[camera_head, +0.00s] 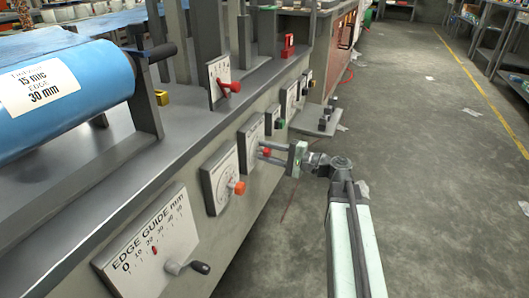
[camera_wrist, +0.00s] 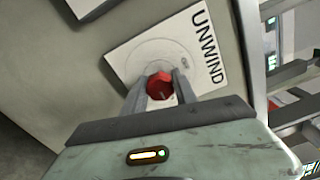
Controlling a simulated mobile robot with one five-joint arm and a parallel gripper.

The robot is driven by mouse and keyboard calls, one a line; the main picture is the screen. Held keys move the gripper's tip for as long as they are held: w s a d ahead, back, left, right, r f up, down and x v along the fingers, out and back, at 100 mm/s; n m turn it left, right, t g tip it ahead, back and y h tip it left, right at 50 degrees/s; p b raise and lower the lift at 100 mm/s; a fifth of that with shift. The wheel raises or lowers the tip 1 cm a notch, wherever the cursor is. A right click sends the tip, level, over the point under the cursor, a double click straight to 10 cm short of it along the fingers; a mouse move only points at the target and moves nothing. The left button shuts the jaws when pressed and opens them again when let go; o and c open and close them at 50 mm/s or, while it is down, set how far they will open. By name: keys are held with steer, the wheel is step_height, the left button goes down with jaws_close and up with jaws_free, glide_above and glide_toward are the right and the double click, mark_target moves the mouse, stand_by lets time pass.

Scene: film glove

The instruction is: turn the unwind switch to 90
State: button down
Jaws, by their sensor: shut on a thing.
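The unwind switch is a red knob (camera_wrist: 160,86) on a white plate (camera_wrist: 150,40) marked UNWIND, fixed to the machine's side. The knob also shows in the head view (camera_head: 266,152). My gripper (camera_wrist: 161,90) has its two fingers on either side of the red knob and is shut on it. In the head view my gripper (camera_head: 270,153) reaches in from the right to the panel. The fingers partly cover the dial in the wrist view, and the scale numbers and pointer cannot be read.
An orange knob (camera_head: 239,188) on its own plate sits left of the gripper. Lower left is an EDGE GUIDE plate (camera_head: 150,240) with a crank. A red lever (camera_head: 232,87) and green button (camera_head: 279,123) are nearby. The floor (camera_head: 430,180) to the right is mostly clear.

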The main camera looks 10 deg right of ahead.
steer(key=shift+w+d, duration=0.1)
steer(key=shift+d, duration=0.1)
steer(key=c, duration=1)
jaws_free()
steer(key=shift+a, duration=0.1)
steer(key=v, duration=0.8)
steer(key=shift+a, duration=0.1)
